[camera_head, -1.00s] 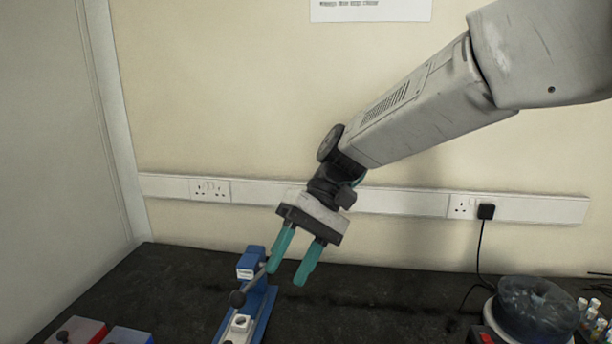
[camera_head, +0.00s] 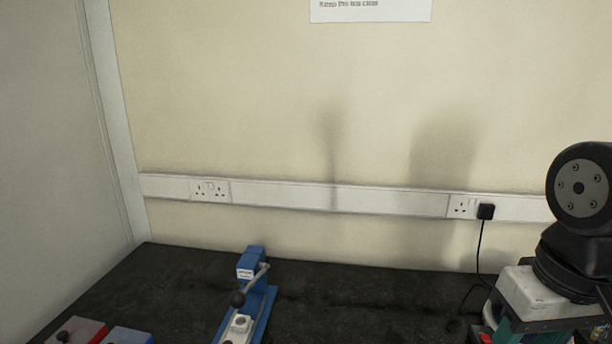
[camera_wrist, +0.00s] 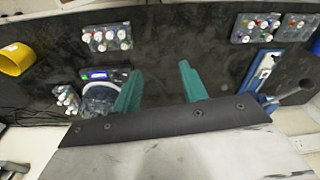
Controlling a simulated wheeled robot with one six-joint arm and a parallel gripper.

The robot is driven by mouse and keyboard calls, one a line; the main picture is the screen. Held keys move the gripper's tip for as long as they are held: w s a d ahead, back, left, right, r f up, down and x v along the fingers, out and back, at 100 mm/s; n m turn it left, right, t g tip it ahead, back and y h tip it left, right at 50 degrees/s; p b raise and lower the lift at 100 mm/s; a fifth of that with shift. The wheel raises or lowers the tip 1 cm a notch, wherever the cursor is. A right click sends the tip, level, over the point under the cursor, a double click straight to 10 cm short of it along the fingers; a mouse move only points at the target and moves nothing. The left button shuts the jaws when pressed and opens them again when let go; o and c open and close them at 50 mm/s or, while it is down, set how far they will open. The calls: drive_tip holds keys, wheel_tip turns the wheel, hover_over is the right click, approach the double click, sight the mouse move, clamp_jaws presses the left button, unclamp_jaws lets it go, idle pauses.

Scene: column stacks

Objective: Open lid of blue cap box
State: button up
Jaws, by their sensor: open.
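The blue box (camera_head: 127,336) is at the bottom left edge of the head view, beside the red box (camera_head: 78,331). Only its upper part shows, and its lid appears to be down. My gripper shows partly at the lower right of the head view, far to the right of the blue box, with a teal finger (camera_head: 503,326) cut by the frame. In the wrist view my gripper (camera_wrist: 160,72) has its two teal fingers apart with nothing between them, over the dark bench. A blue patch at the right edge of the wrist view is too cropped to identify.
A blue lever press (camera_head: 255,290) stands on the dark bench (camera_head: 350,300), right of the boxes. The wrist view shows racks of white-capped vials (camera_wrist: 107,38), a round device with a lit display (camera_wrist: 100,90) near the left finger, and a yellow cup (camera_wrist: 15,60).

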drive_tip(key=shift+s+d+f, duration=0.3)
drive_tip(key=shift+s+d, duration=0.15)
drive_tip(key=shift+d, duration=0.15)
